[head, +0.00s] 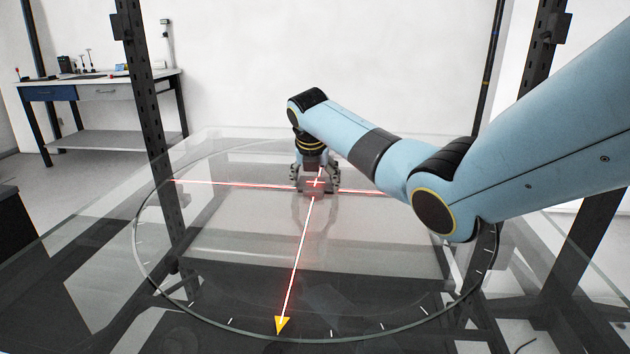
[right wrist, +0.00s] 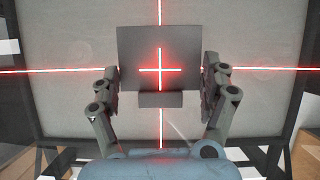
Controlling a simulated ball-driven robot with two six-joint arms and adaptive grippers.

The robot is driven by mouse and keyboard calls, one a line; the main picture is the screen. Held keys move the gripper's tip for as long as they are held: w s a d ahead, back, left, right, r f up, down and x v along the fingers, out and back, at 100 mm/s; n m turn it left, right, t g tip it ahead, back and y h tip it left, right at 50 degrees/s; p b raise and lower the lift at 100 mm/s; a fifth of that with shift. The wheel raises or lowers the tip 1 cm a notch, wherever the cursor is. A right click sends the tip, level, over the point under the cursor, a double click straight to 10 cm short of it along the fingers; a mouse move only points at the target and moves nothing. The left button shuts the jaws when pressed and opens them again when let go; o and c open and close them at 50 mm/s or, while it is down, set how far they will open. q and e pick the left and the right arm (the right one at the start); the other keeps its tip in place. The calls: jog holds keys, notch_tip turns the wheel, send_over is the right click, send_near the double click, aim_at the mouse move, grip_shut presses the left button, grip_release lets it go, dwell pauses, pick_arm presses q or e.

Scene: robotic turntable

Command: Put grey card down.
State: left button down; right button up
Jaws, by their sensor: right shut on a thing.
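The grey card (right wrist: 138,48) shows in the right wrist view as an upright square plate with a small foot or lower piece (right wrist: 161,99) in front. A red laser cross falls on it. My right gripper (right wrist: 160,88) is shut on the card, one finger at each side edge. In the head view the right gripper (head: 316,184) is at the centre of the glass turntable (head: 225,270), where the red lines cross, and the card (head: 315,188) is small between the fingers. I cannot tell whether the card touches the glass. My left gripper is not in view.
The turntable has a dark ring with white tick marks and a yellow arrow marker (head: 282,325) at the front. Dark perforated posts (head: 150,100) stand around it. A workbench (head: 100,84) with small tools is at the back left. The glass around the gripper is clear.

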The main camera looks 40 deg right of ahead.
jog(key=o, duration=0.9)
jog(key=shift+f, duration=0.15)
jog(key=shift+r, duration=0.25)
jog(key=p+v, duration=0.2)
jog(key=v, duration=1)
jog(key=shift+s, duration=0.1)
jog(key=shift+f, duration=0.1)
